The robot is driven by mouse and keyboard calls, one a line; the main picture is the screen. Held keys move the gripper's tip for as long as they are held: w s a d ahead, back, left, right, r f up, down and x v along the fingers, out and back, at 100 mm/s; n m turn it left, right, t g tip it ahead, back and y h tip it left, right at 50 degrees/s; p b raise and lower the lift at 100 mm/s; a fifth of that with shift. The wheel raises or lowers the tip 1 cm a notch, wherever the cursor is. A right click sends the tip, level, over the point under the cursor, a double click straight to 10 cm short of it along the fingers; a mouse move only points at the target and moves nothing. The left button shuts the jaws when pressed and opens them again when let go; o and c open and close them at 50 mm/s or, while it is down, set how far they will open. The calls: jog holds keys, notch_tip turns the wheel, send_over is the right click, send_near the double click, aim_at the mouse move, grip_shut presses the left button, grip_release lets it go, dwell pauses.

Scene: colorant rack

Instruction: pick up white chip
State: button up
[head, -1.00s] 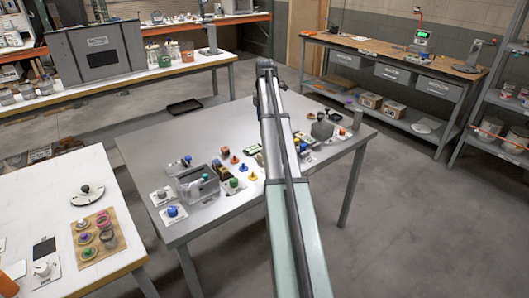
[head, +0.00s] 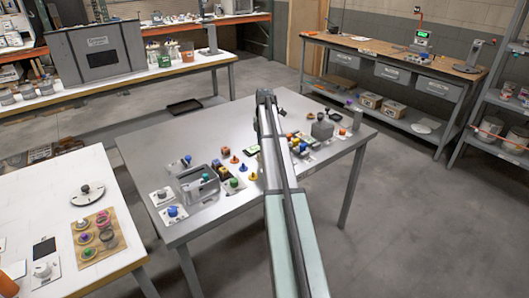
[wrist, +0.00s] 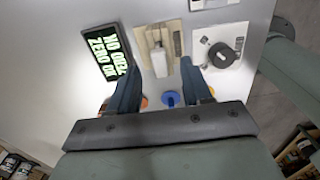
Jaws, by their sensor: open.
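My gripper (wrist: 158,72) is open in the wrist view, with one finger at each side of a small white block (wrist: 159,64). The block looks like the white chip and sits at a beige holder (wrist: 172,30) on the table. I see nothing held, and I cannot tell how far above the block the fingertips are. In the head view my arm covers this part of the table, and I cannot make out the white chip there.
A blue knob-shaped piece (wrist: 170,98) shows between the fingers. A lit display (wrist: 106,54) lies left, and a black dial on a white plate (wrist: 221,55) right. In the head view, several coloured pieces and a grey open box (head: 198,186) stand on the grey table (head: 150,150).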

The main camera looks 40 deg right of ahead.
notch_tip(320, 180, down, 2)
jog(key=shift+f, duration=0.1)
jog(key=shift+c, duration=0.2)
grip_shut()
